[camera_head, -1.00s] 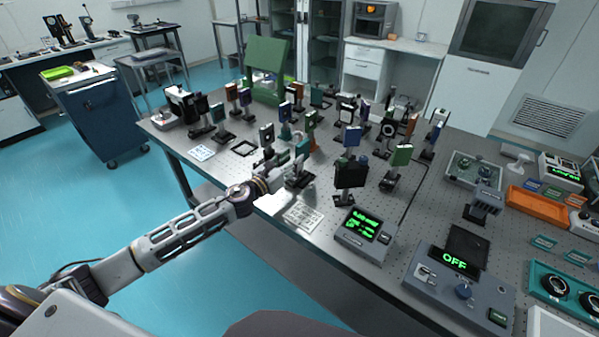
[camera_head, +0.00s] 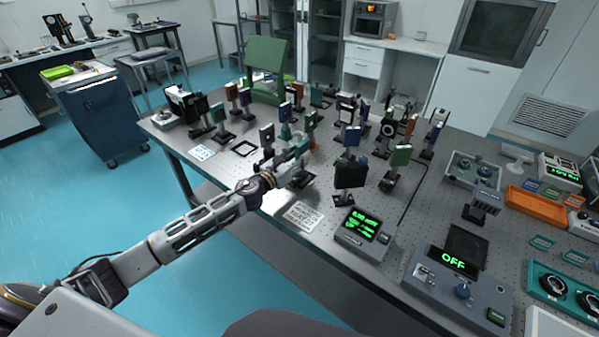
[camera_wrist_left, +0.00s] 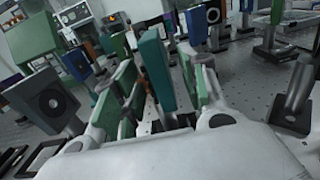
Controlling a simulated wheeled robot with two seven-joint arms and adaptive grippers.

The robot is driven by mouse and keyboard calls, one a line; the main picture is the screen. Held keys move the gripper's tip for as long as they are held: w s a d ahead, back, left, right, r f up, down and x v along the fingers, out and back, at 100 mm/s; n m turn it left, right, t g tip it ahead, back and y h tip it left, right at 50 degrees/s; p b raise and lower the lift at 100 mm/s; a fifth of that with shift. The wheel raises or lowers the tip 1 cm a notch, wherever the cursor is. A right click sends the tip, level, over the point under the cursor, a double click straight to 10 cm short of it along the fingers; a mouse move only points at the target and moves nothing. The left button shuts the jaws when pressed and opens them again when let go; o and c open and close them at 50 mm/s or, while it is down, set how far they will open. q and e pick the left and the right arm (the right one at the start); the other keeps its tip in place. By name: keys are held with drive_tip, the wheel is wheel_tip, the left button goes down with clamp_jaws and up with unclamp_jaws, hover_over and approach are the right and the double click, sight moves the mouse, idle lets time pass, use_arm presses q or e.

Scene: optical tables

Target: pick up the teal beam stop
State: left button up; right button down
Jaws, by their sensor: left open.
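The teal beam stop, an upright teal plate (camera_wrist_left: 155,66), stands between the two fingers of my left gripper (camera_wrist_left: 160,88) in the left wrist view. In the head view, a small teal piece (camera_head: 285,131) shows just beyond the left gripper (camera_head: 299,150), partly covered by it. The left gripper is open, with green-padded fingers on either side of the plate. Whether either finger touches the plate cannot be told. The lower part of the beam stop is hidden. My right gripper is not in view.
Many post-mounted optics crowd the perforated optical table (camera_head: 395,235), including a black mount (camera_head: 349,175) to the right and a dark square-faced mount (camera_wrist_left: 48,100) to the left. A printed sheet (camera_head: 299,216) and a display box (camera_head: 362,228) lie near the front edge.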

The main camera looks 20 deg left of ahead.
use_arm(q)
drive_tip(key=shift+w+d, duration=0.25)
drive_tip(key=shift+w, duration=0.45)
drive_tip(key=shift+w+d, duration=0.15)
drive_tip(key=shift+w, duration=0.2)
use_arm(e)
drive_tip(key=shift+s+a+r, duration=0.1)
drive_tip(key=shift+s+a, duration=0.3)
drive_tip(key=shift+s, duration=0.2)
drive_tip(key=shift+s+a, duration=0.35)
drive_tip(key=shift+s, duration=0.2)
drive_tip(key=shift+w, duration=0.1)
